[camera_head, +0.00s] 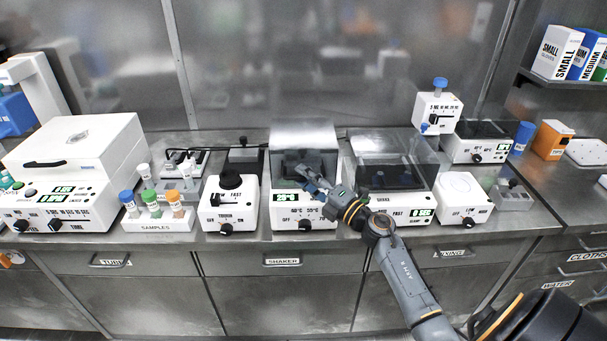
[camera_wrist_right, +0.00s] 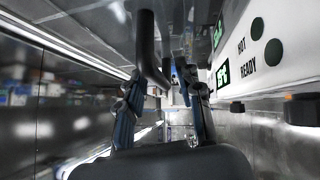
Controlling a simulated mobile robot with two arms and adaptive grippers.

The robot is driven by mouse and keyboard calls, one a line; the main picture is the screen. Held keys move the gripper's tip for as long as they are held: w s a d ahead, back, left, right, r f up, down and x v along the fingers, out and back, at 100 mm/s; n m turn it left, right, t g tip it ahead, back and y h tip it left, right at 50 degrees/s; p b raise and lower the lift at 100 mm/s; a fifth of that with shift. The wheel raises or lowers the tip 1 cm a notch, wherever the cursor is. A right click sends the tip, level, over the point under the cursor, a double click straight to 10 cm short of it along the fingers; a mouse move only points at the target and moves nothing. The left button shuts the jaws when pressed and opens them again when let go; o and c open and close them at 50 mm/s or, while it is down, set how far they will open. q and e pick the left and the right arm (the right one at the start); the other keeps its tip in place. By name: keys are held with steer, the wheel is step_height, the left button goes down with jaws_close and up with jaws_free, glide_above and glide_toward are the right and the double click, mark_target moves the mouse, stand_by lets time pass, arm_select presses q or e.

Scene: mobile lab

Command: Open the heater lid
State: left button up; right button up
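The heater (camera_head: 298,212) is a white box with a green display, on the bench in the middle of the head view. Its see-through lid (camera_head: 303,133) rises above the box at the back; I cannot tell its exact angle. My right gripper (camera_head: 308,182) is in front of the heater, over its upper front edge. In the right wrist view my right gripper (camera_wrist_right: 165,85) has its two fingers apart, with a dark curved handle (camera_wrist_right: 146,40) close to and partly between them. Contact with the handle cannot be told. The heater's panel (camera_wrist_right: 247,60) reads HOT and READY. My left gripper is out of view.
A shaker (camera_head: 405,208) with a clear lid stands close on the right. A white device with a black knob (camera_head: 228,205) is close on the left. A samples rack (camera_head: 155,221) and a large white machine (camera_head: 75,165) stand farther left. A metal wall is behind.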

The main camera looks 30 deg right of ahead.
steer(key=shift+w+a, duration=0.15)
steer(key=shift+w, duration=0.35)
jaws_close()
steer(key=shift+r, duration=0.1)
